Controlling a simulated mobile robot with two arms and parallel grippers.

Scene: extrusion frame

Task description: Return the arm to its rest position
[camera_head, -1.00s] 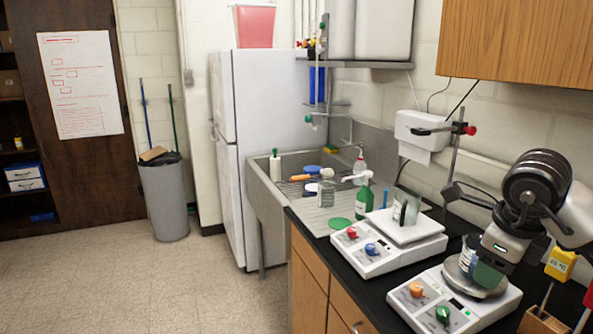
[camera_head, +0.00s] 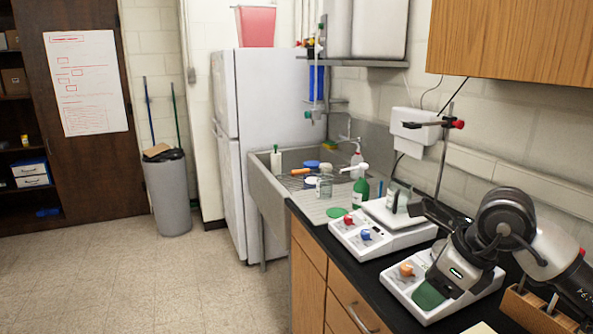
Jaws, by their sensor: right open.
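My right gripper (camera_head: 440,283) hangs at the lower right over the near hot plate (camera_head: 405,292), its arm coming in from the right edge. It is open. The gripper body hides much of the plate's top, and I cannot tell what stands behind it. No held object is visible. My left gripper is not in view.
A second hot plate (camera_head: 390,230) with a glass vessel stands behind. A clamp stand (camera_head: 442,150) rises by the wall. A wooden rack (camera_head: 530,312) is at the lower right. A sink (camera_head: 265,190) is left, cabinet (camera_head: 510,45) above. The floor (camera_head: 130,280) is clear.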

